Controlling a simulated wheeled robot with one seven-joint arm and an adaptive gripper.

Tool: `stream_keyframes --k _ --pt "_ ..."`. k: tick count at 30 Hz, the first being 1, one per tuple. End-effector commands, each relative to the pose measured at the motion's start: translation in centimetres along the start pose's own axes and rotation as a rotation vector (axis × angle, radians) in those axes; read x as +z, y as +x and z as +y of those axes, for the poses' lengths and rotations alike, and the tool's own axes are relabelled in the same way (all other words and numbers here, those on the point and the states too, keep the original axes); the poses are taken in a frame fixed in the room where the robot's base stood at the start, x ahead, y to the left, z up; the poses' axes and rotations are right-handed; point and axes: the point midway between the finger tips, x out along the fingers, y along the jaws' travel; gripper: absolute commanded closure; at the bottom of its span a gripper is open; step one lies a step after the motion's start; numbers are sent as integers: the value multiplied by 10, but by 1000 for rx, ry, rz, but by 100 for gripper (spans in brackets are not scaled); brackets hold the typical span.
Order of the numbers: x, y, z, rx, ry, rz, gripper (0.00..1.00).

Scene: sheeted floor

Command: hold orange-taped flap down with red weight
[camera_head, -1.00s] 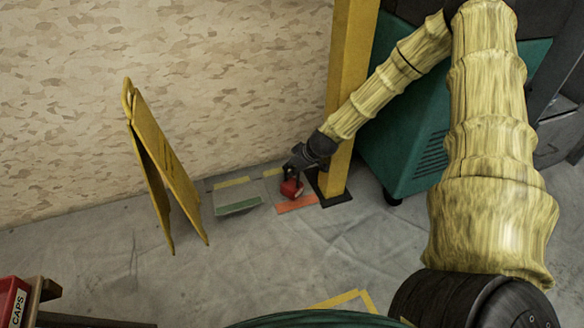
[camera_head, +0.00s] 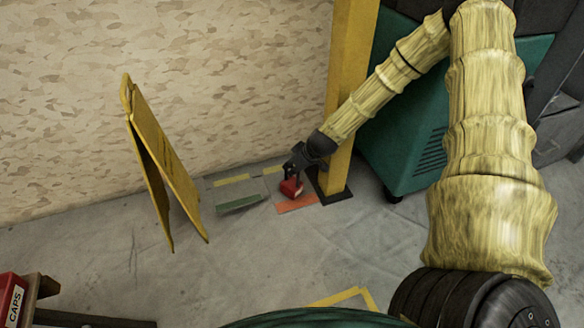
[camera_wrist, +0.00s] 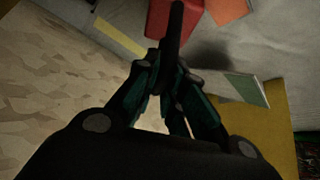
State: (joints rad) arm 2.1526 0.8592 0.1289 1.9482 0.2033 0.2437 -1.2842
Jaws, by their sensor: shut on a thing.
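The red weight (camera_head: 291,188) hangs from my gripper (camera_head: 293,175), which is shut on its black handle. In the wrist view, the weight (camera_wrist: 168,22) and its handle (camera_wrist: 173,42) lie beyond the fingertips (camera_wrist: 171,72). The orange-taped flap (camera_head: 298,204) is on the floor beside the yellow post, just in front of the weight; its orange strip also shows in the wrist view (camera_wrist: 228,10). The weight overlaps the flap's far part in the head view. I cannot tell whether they touch.
A green-taped flap (camera_head: 241,203) lies to the left, its near edge looking raised. A yellow folding sign (camera_head: 163,160) stands further left. The yellow post (camera_head: 343,130) and a teal machine (camera_head: 410,120) are close on the right. Floor in front is clear.

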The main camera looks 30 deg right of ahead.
Motion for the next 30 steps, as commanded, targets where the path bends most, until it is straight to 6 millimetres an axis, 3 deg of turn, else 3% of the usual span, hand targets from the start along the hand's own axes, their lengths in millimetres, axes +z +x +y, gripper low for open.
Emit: stream_keyframes --k 30 --pt "1 5 0 0 -2 3 100"
